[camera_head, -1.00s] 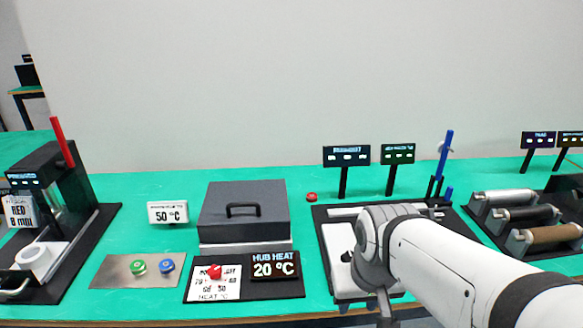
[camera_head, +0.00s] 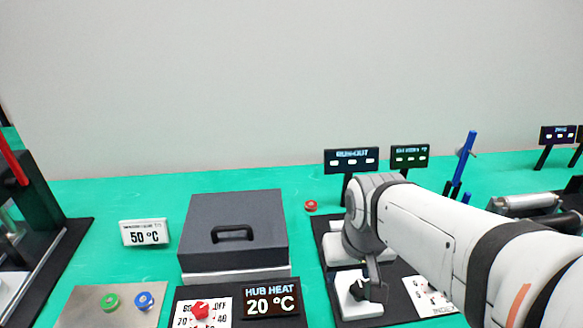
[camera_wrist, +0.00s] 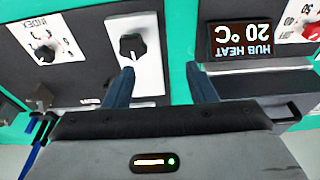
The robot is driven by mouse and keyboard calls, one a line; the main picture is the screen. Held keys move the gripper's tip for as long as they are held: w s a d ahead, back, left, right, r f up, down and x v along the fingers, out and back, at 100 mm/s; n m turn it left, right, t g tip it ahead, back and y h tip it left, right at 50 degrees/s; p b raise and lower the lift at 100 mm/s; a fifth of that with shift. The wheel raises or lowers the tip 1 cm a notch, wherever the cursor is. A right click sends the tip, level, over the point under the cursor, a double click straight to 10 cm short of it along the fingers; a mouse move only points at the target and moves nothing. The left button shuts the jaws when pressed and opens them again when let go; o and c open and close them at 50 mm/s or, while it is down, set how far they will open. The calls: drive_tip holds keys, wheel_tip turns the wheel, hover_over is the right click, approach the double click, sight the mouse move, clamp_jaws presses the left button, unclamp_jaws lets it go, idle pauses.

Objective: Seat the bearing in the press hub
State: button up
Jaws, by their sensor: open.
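A green ring (camera_head: 109,301) and a blue ring (camera_head: 144,299) sit on a metal plate (camera_head: 85,312) at lower left in the head view; I cannot tell which, if either, is the bearing. The press (camera_head: 35,215) with its red lever is cut off at the left edge, and its hub is not visible. My gripper (camera_head: 374,284) is far right of the rings, over a white plate with a black knob (camera_head: 357,291). In the wrist view my gripper (camera_wrist: 160,68) is open and empty, its left finger close to the black knob (camera_wrist: 132,46).
A grey lidded box (camera_head: 234,215) stands mid-bench, with a 50 °C sign (camera_head: 145,232) on its left. In front are the HUB HEAT 20 °C display (camera_head: 270,299) and a red knob (camera_head: 201,310). Signs (camera_head: 351,161) and rollers (camera_head: 530,203) stand to the right. Green bench between sign and box is clear.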

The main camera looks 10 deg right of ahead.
drive_tip(key=shift+o, duration=1.1)
drive_tip(key=w, duration=1.1)
drive_tip(key=shift+r+m, duration=0.2)
drive_tip(key=shift+m, duration=0.2)
drive_tip(key=m+t, duration=0.1)
drive_tip(key=t, duration=0.1)
approach(311, 204)
drive_tip(key=a, duration=0.1)
drive_tip(key=shift+h, duration=0.4)
drive_tip(key=p+x, duration=0.1)
drive_tip(key=x, duration=0.7)
drive_tip(key=shift+d+f+p, duration=0.15)
drive_tip(key=shift+f+p, duration=0.1)
drive_tip(key=shift+p, duration=0.1)
drive_tip(key=shift+c, duration=0.2)
drive_tip(key=c, duration=1.1)
drive_tip(key=shift+c, duration=0.2)
drive_tip(key=shift+r, duration=0.1)
